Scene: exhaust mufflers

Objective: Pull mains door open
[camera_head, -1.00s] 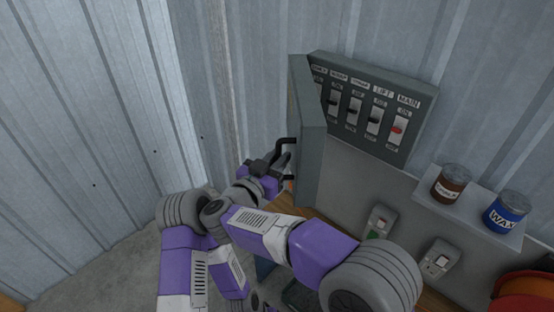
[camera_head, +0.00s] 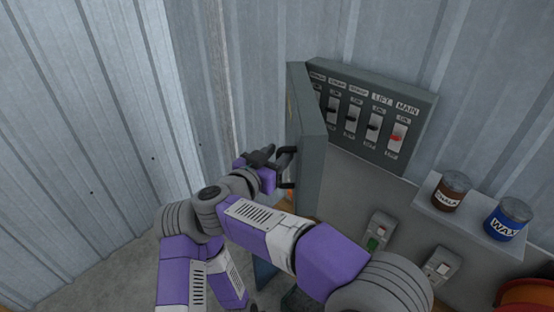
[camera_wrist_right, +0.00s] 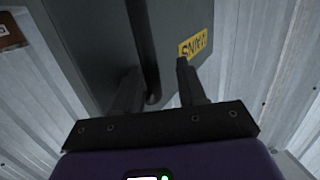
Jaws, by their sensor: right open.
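The grey mains door (camera_head: 311,150) stands swung wide open at the left side of the switch box (camera_head: 425,90), edge toward me. Its black bar handle (camera_head: 286,168) is on the outer face, at the left. A yellow MAINS label (camera_wrist_right: 196,45) shows on the door in the right wrist view. My right gripper (camera_head: 272,158) is at the handle, left of the door. In the right wrist view its fingers (camera_wrist_right: 157,70) are apart, with the dark handle (camera_wrist_right: 150,60) between them. I cannot tell whether they touch it. My left gripper is not in view.
The box holds a row of labelled switches, with a red MAIN switch (camera_head: 397,138) at the right. A shelf (camera_head: 465,222) carries a brown can (camera_head: 451,191) and a blue WAX can (camera_head: 507,218). Corrugated metal walls (camera_head: 90,130) stand behind and left.

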